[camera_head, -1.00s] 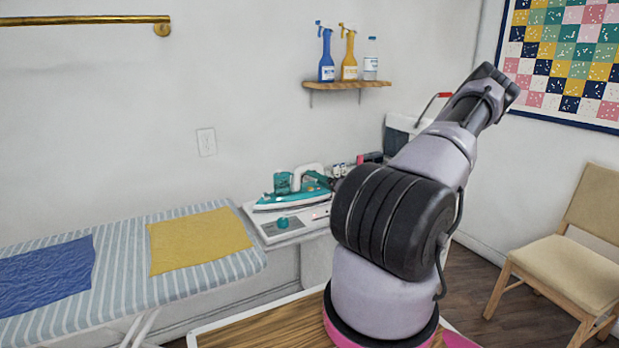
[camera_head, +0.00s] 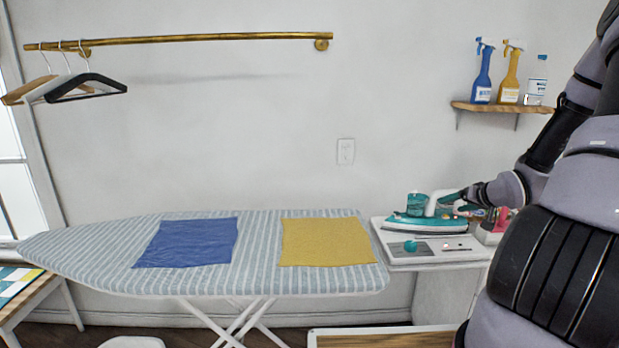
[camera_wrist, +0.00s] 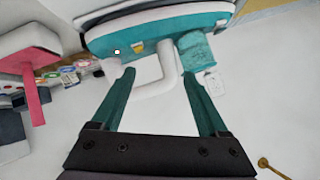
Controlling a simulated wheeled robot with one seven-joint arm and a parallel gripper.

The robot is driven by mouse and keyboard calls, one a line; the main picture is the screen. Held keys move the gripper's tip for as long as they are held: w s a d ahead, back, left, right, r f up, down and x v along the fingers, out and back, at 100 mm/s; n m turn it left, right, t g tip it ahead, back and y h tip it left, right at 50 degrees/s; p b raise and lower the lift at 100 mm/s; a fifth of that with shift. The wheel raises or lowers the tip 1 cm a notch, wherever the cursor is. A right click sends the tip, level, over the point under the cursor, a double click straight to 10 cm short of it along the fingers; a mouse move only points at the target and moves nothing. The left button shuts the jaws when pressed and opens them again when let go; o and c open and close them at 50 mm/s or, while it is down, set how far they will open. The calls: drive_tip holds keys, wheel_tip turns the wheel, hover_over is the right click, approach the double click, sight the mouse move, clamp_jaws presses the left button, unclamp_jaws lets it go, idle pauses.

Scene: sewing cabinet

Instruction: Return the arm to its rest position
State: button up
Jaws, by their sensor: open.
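My gripper (camera_head: 456,199) is open, close by the white handle of the teal and white iron (camera_head: 424,222) in the head view. In the wrist view, the two teal fingers of my gripper (camera_wrist: 156,74) stand apart, with the iron's white handle (camera_wrist: 158,82) showing between them. I cannot tell whether a finger touches the handle. The iron sits flat on its white stand (camera_head: 410,254) at the right end of the ironing board. My arm comes in from the right edge, bent, and hides part of the area behind the iron.
The striped ironing board (camera_head: 258,270) holds a blue cloth (camera_head: 188,243) and a yellow cloth (camera_head: 327,242). A wall shelf (camera_head: 500,108) with bottles hangs above the iron, near my arm. A brass rail (camera_head: 190,39) with hangers is at the upper left. The air above the board is clear.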

drive_tip(key=s+a+r+g+h, duration=0.2)
drive_tip(key=s+a+r, duration=0.15)
drive_tip(key=r, duration=0.65)
drive_tip(key=s+a+r+g+h, duration=0.1)
drive_tip(key=s+a+r+h, duration=0.2)
drive_tip(key=r, duration=0.6)
drive_tip(key=s+a+r+y, duration=0.1)
drive_tip(key=s+a+r, duration=0.3)
drive_tip(key=s, duration=0.3)
drive_tip(key=s+a+r+y, duration=0.2)
drive_tip(key=s+a+r, duration=0.2)
drive_tip(key=s, duration=0.3)
drive_tip(key=s+a+r+m+y, duration=0.1)
drive_tip(key=s+a+r, duration=0.2)
drive_tip(key=s+a, duration=0.2)
drive_tip(key=shift+s+a+r+g+y, duration=0.3)
drive_tip(key=shift+s+a+r, duration=0.1)
drive_tip(key=shift+s, duration=0.7)
